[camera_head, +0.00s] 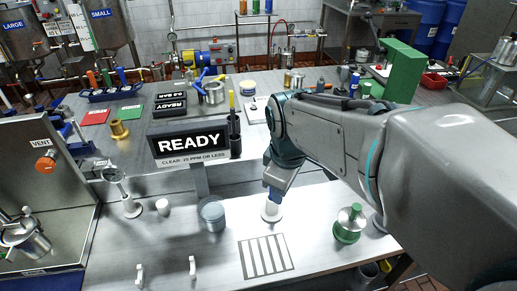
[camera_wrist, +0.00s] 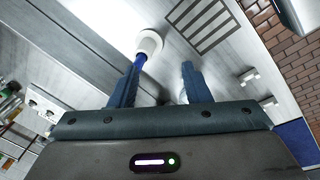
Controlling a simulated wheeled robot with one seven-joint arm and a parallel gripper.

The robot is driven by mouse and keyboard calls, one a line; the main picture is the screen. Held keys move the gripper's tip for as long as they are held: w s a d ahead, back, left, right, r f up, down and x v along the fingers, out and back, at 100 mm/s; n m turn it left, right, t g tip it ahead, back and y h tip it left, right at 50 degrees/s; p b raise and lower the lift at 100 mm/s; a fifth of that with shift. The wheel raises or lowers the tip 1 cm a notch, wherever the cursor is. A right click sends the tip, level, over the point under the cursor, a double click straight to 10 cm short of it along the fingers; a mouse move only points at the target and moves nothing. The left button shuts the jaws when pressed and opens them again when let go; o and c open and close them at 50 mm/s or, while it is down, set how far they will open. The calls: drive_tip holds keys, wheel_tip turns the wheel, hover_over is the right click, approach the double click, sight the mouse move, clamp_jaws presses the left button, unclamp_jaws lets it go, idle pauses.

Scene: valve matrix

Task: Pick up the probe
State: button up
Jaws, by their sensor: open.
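I cannot tell for sure which thing is the probe. A slim yellow-topped tool (camera_head: 231,99) stands upright in a black holder (camera_head: 235,143) right of the READY sign. A pale object (camera_wrist: 183,95) shows partly beside the right finger, mostly hidden.
A READY sign (camera_head: 190,143) stands left of my arm.

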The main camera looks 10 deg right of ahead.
drive_tip(key=w+r+n+g+p, duration=0.1)
drive_tip(key=w+r+n+p, duration=0.6)
drive_tip(key=n, duration=0.8)
wheel_tip(320, 180, down, 14)
drive_tip(key=w, duration=0.2)
drive_tip(key=shift+d+h+b, duration=0.25)
drive_tip(key=shift+h+b, duration=0.05)
drive_tip(key=shift+b, duration=0.1)
drive_tip(key=shift+f, duration=0.1)
clamp_jaws()
